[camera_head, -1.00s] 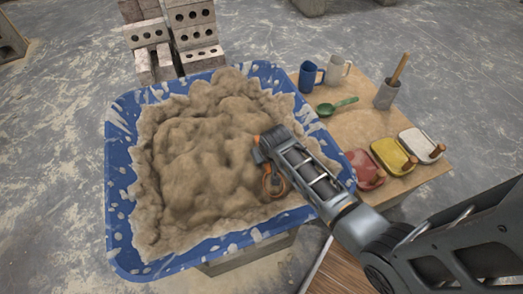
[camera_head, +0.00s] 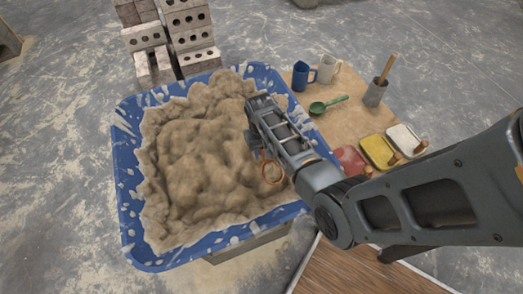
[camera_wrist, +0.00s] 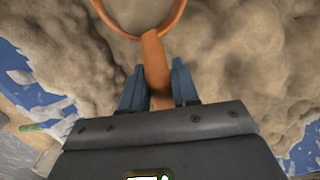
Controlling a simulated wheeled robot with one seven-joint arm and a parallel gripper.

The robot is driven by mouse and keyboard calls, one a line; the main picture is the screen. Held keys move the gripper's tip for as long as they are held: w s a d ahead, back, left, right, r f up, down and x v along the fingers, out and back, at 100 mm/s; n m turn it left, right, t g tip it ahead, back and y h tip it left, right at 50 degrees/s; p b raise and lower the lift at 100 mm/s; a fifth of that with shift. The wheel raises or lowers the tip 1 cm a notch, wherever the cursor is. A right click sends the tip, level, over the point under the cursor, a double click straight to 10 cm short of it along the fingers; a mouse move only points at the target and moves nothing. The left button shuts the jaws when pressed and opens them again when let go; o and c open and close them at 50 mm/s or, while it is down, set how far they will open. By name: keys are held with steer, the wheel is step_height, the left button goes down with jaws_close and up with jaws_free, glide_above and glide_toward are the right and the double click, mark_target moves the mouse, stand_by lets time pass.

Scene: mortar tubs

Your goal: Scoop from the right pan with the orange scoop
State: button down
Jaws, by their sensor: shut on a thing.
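An orange scoop (camera_wrist: 156,52) is held by its handle between the two blue-grey fingers of my gripper (camera_wrist: 156,78). Its open ring shows at the top of the wrist view, over the mortar. In the head view the scoop's ring (camera_head: 271,173) shows beside my gripper (camera_head: 256,148), over the right part of the mortar. The mortar (camera_head: 195,160) is a lumpy brown heap filling a large blue tub (camera_head: 128,190) with a white-splashed rim. I cannot tell whether the ring touches the mortar. This is the only large tub in view.
A wooden table (camera_head: 340,118) right of the tub holds a blue mug (camera_head: 300,76), a white mug (camera_head: 329,68), a green scoop (camera_head: 320,107), a grey pot (camera_head: 374,94) and red, yellow (camera_head: 378,151) and white pans. Concrete blocks (camera_head: 190,35) stand behind the tub.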

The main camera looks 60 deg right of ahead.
steer(key=shift+w+d+r+p, duration=0.1)
steer(key=shift+w+r+p, duration=0.1)
steer(key=shift+r+p, duration=1.3)
steer(key=shift+w+d+r+p, duration=0.15)
steer(key=shift+r+p, duration=0.95)
steer(key=shift+r, duration=0.8)
